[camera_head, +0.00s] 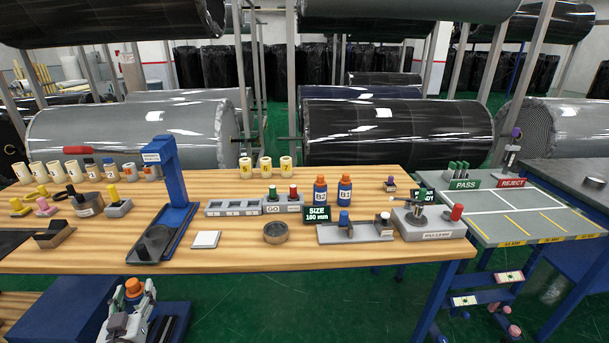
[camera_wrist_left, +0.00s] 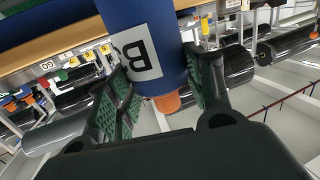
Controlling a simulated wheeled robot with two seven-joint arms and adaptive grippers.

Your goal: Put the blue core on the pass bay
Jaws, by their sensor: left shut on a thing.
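My left gripper (camera_head: 128,305) is low at the left, in front of the table's near edge. In the head view the orange top of this core (camera_head: 133,286) shows above the fingers. The pass bay (camera_head: 488,214) is the grey surface at the far right, by the green PASS sign (camera_head: 464,184). Two other blue cores, B2 (camera_head: 320,195) and B1 (camera_head: 344,193), stand upright on the table. My right gripper is out of view.
The wooden table (camera_head: 350,260) lies between my gripper and the pass bay. A blue post stand (camera_head: 175,180), a size sign (camera_head: 318,214) and a gauge block (camera_head: 430,222) stand on it. A red REJECT sign (camera_head: 511,183) is right of PASS. Wrapped rolls (camera_head: 395,130) hang behind.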

